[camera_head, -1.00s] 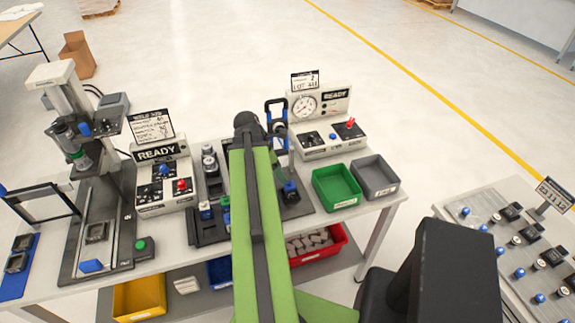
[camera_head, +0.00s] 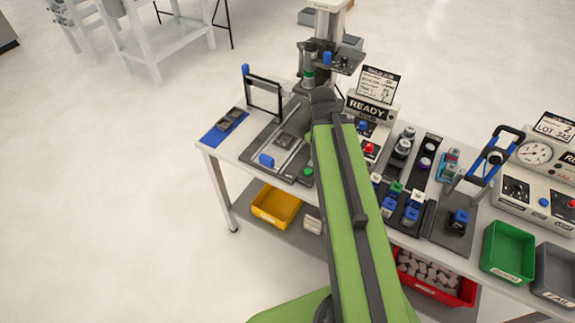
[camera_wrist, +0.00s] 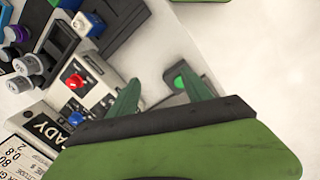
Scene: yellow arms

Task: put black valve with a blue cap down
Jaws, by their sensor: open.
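My gripper (camera_wrist: 160,70) is open in the wrist view, with two green fingers apart and nothing between them. It hangs over the bench near the READY control box, which also shows in the wrist view (camera_wrist: 92,92). In the head view my arm hides the gripper. A black valve with a blue cap (camera_head: 459,218) stands on the dark plate of the clamp fixture (camera_head: 440,240), right of my arm. More small blue-capped pieces (camera_head: 411,212) sit in a dark rack left of it.
The press (camera_head: 318,60) with its dark base stands beyond my arm. A blue mat (camera_head: 218,132) with dark parts lies at the bench's left end. Green (camera_head: 508,248) and grey (camera_head: 553,272) bins stand right. Yellow (camera_head: 275,206) and red (camera_head: 440,288) bins sit below.

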